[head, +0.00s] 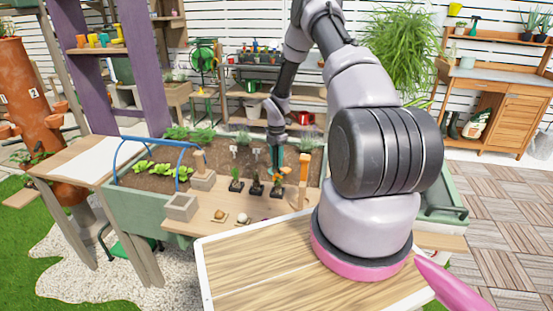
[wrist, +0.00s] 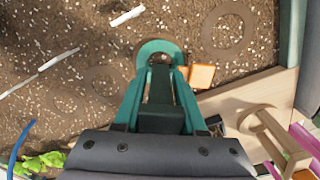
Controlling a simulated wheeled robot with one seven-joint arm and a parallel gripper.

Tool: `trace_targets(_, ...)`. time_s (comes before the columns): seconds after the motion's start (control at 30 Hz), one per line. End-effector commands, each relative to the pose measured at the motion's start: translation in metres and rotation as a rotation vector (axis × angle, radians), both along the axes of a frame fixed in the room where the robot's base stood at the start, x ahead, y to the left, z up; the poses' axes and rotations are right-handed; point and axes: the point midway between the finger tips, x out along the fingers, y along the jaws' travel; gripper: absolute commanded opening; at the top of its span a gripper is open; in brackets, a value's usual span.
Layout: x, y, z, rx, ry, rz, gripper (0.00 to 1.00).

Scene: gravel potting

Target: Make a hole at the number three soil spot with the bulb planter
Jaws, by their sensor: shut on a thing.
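My gripper (head: 277,146) is over the soil of the raised bed in the head view, its teal fingers pointing down. In the wrist view my gripper (wrist: 160,95) is shut on the bulb planter (wrist: 158,46), whose teal rounded rim shows just beyond the fingertips. The planter's lower part is hidden, so I cannot tell whether it touches the soil. Faint ring-shaped soil spots show in the wrist view, one at upper right (wrist: 228,27) and one left of the gripper (wrist: 104,80). White markers (wrist: 128,15) lie across the soil view; their numbers are not readable.
A wooden ledge (head: 225,213) along the bed's near side holds small dark pots (head: 236,185), bulbs on small bases (head: 219,216) and grey blocks (head: 181,206). An upright wooden piece (head: 304,168) stands right of my gripper. A blue hoop (head: 152,141) and lettuce are at left.

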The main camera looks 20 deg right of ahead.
Motion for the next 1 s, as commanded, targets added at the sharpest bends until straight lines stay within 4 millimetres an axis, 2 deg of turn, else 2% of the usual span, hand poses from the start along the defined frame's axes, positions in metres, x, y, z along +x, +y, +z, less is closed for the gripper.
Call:
trace_targets(0.17, 0.001, 0.0, 0.007, 0.0, -0.002, 0.0, 0.0)
trace_targets(1.0, 0.001, 0.0, 0.075, 0.0, -0.004, 0.0, 0.0)
